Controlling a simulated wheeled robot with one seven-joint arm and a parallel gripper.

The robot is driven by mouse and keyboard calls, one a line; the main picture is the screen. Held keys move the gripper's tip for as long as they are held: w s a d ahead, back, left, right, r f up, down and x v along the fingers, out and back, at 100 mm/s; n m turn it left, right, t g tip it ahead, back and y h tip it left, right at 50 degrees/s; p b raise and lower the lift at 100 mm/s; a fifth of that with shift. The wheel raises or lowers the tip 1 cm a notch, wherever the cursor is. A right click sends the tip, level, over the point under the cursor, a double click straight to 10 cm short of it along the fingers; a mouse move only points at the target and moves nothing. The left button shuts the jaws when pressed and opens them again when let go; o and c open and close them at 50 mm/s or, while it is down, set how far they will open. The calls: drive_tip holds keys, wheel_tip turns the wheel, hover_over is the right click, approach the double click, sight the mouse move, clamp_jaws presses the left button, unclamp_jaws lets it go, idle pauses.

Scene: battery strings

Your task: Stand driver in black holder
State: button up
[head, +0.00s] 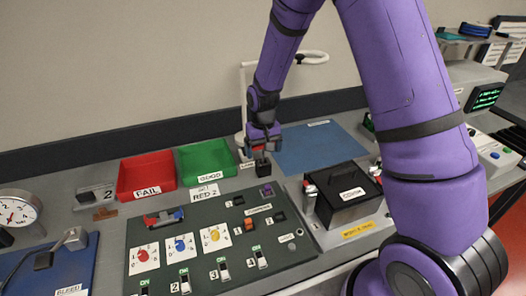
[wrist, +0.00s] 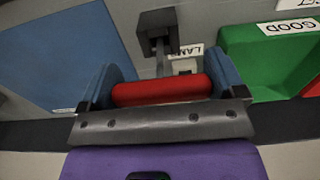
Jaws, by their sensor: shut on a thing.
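My gripper (head: 263,138) points down over the back of the bench and is shut on the red handle of the driver (wrist: 162,91). In the wrist view the handle lies between the two blue fingers (wrist: 160,88). Its grey shaft runs from the handle to the black holder (wrist: 158,20). The shaft's tip is hidden, and I cannot tell how deep it sits in the holder. In the head view the black holder (head: 262,168) is directly below my gripper, with little gap between them.
A green GOOD bin (head: 207,161) and a red FAIL bin (head: 146,175) stand to the left. A blue mat (head: 318,148) lies to the right. A dark switch panel (head: 205,265) and a black COVER box (head: 347,190) are in front. A white lamp stand (head: 243,100) rises close behind.

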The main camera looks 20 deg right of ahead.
drive_tip(key=shift+f, duration=0.5)
drive_tip(key=shift+f, duration=0.15)
drive_tip(key=o, duration=0.7)
drive_tip(key=shift+o, duration=0.2)
